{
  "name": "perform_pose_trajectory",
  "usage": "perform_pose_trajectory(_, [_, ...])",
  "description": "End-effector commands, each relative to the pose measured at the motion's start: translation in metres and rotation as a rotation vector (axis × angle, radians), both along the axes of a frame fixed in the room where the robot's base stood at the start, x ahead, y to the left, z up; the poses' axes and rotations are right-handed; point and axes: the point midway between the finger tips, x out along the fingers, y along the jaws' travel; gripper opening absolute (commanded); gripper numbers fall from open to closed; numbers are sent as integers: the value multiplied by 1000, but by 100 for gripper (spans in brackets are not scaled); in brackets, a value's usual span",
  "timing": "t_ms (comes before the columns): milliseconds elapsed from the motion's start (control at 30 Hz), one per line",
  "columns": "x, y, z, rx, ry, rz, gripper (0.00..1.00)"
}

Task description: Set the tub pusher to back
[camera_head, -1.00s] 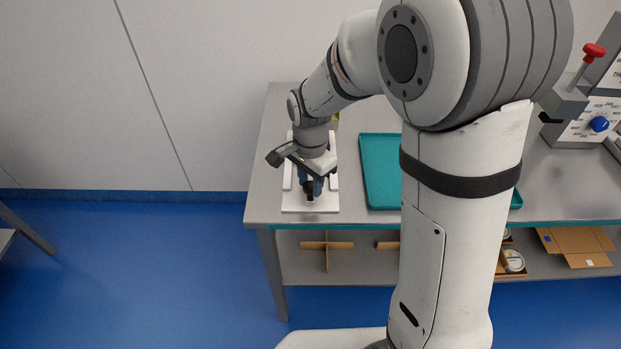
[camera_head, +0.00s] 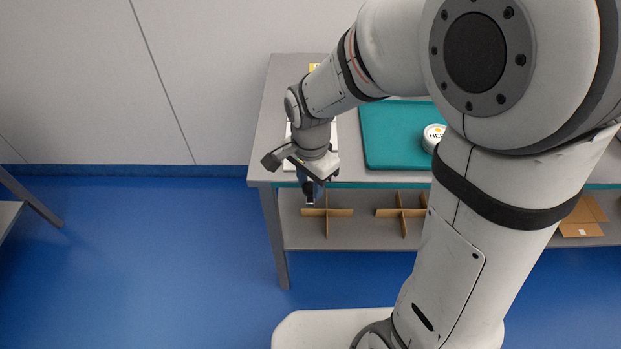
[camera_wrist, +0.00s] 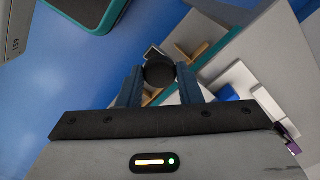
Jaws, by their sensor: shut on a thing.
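The white plate of what looks like the tub pusher (camera_head: 289,163) lies at the left end of the grey table, mostly hidden by my arm. In the wrist view its white raised blocks (camera_wrist: 240,78) show at the right, with a blue part (camera_wrist: 228,93) beside them. My gripper (camera_head: 310,197) points down and appears in front of the table's front edge. In the wrist view my gripper (camera_wrist: 160,82) has its blue fingers either side of a dark rounded knob-like piece (camera_wrist: 159,70) and is shut on it. I cannot tell whether this piece is still joined to the pusher.
A teal tray (camera_head: 385,140) lies on the table right of the pusher, with a white round tub (camera_head: 434,134) near my arm. Cardboard dividers (camera_head: 327,213) stand on the lower shelf. A yellow item (camera_head: 314,67) is at the back. Blue floor is clear at left.

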Motion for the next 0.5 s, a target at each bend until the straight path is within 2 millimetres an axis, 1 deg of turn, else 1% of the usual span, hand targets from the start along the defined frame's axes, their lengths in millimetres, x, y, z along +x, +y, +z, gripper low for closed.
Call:
perform_pose_trajectory(33, [-4, 0, -1, -2, 11, -1, 33])
perform_pose_trajectory(300, [-3, 0, -1, -2, 9, -1, 54])
perform_pose_trajectory(500, [-2, 0, -1, -2, 8, -1, 54])
